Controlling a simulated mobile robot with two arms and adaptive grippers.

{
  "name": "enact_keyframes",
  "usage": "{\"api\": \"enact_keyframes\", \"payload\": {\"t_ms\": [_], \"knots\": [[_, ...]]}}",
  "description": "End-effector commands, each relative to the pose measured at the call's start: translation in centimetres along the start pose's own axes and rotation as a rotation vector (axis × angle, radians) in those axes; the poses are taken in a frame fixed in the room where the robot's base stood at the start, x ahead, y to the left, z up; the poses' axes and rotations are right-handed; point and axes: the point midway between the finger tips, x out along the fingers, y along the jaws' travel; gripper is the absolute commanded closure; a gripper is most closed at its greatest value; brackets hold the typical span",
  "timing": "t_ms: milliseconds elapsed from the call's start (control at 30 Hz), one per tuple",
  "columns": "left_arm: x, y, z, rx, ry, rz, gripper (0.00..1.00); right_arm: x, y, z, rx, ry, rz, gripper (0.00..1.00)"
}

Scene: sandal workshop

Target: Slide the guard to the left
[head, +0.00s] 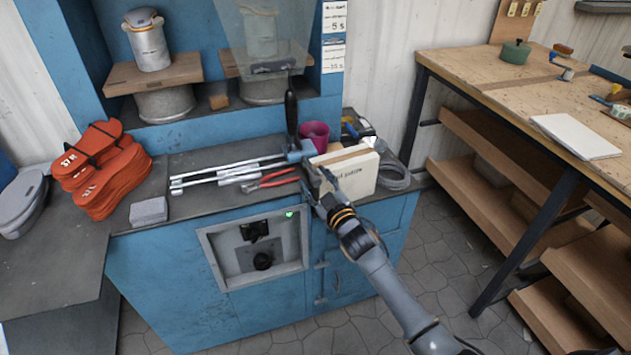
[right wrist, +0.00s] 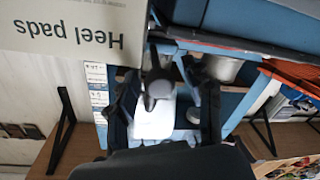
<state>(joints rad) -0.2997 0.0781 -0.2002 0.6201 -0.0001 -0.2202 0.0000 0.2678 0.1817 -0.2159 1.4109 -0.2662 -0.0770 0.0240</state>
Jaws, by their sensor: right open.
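The guard (head: 268,38) is a see-through panel at the top of the head view, in front of the right-hand opening of the blue press. My right gripper (head: 317,180) is open and low, by the left side of the white box (head: 352,174). In the right wrist view, my open right gripper (right wrist: 160,85) has a dark round-ended handle between its fingers in the picture; I cannot tell how near it is. My left gripper is not in view.
Red-handled pliers (head: 272,179), a magenta cup (head: 315,134) and a grey block (head: 149,211) lie on the bench. Orange sole pieces (head: 104,170) are stacked at left. A wooden table (head: 510,84) stands at right. The white box reads "Heel pads" (right wrist: 70,35) in the wrist view.

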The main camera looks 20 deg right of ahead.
Motion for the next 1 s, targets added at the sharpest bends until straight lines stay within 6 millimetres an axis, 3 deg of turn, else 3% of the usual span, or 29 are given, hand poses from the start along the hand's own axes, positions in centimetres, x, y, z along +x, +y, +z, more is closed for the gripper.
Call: {"api": "enact_keyframes", "payload": {"t_ms": [167, 400, 767, 1000], "knots": [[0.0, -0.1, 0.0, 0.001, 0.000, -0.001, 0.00, 0.0, 0.0, 0.0, 0.000, 0.000, 0.000, 0.51], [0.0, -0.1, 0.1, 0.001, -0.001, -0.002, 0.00, 0.0, 0.0, 0.0, 0.000, 0.000, 0.000, 1.00], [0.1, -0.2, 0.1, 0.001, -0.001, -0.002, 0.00, 0.0, -0.6, -0.3, 0.002, 0.001, -0.001, 1.00], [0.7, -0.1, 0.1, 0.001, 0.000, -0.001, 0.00, 0.4, -3.9, -1.8, 0.009, 0.002, -0.002, 1.00]]}}
